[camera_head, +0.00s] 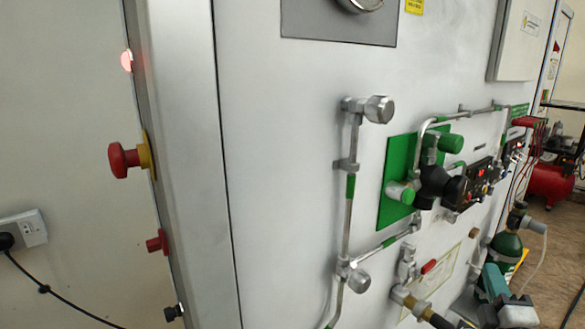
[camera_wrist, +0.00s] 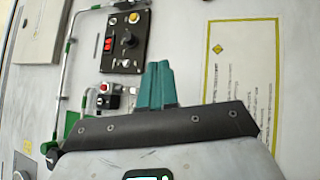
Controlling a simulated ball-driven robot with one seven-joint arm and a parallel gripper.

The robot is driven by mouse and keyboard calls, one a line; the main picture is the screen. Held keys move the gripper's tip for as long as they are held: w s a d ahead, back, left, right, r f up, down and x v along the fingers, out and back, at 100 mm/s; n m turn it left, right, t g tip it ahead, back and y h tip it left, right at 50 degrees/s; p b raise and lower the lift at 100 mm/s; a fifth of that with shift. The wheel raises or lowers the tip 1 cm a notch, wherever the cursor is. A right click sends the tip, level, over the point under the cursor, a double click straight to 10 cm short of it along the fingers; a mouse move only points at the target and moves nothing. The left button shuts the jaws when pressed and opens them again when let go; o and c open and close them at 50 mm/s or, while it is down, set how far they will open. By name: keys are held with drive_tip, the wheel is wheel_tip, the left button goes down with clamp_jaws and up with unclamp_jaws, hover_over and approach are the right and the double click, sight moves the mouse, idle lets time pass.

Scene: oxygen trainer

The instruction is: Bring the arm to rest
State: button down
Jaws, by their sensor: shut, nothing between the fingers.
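My gripper (camera_head: 492,282) shows at the lower right of the head view, with teal fingers and a grey body. In the wrist view its teal fingers (camera_wrist: 157,84) are together, with nothing between them. They are in front of the panel's metal face, between a black control box (camera_wrist: 126,42) and a yellow-edged label (camera_wrist: 240,75). I cannot tell how far the fingertips are from the panel. Most of my arm is out of view.
A metal panel (camera_head: 290,180) carries pipes, valves and a green plate (camera_head: 397,180). A green cylinder (camera_head: 506,250) stands close to my gripper in the head view. A hose (camera_head: 435,318) and a valve (camera_head: 404,270) are left of it. A red tank (camera_head: 550,185) is behind; brown floor shows at right.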

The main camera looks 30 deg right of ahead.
drive_tip(key=a+f+m+g+y, duration=0.35)
drive_tip(key=a+f, duration=0.25)
drive_tip(key=f, duration=0.3)
drive_tip(key=a+f+m+g+y, duration=0.3)
drive_tip(key=a+f+m+y, duration=0.15)
drive_tip(key=f, duration=0.45)
drive_tip(key=s+a+f+g+y, duration=0.2)
drive_tip(key=s+a+f, duration=0.1)
drive_tip(key=a, duration=0.3)
drive_tip(key=s+a+f+m+g+y, duration=0.1)
drive_tip(key=s+a+f+g+y, duration=0.1)
drive_tip(key=s+a, duration=0.3)
drive_tip(key=s+a+f+m+g+y, duration=0.1)
drive_tip(key=s+a+f+g, duration=0.3)
drive_tip(key=a, duration=0.4)
drive_tip(key=shift+a+f+y, duration=0.25)
drive_tip(key=shift+f+y, duration=0.05)
drive_tip(key=shift+y, duration=0.3)
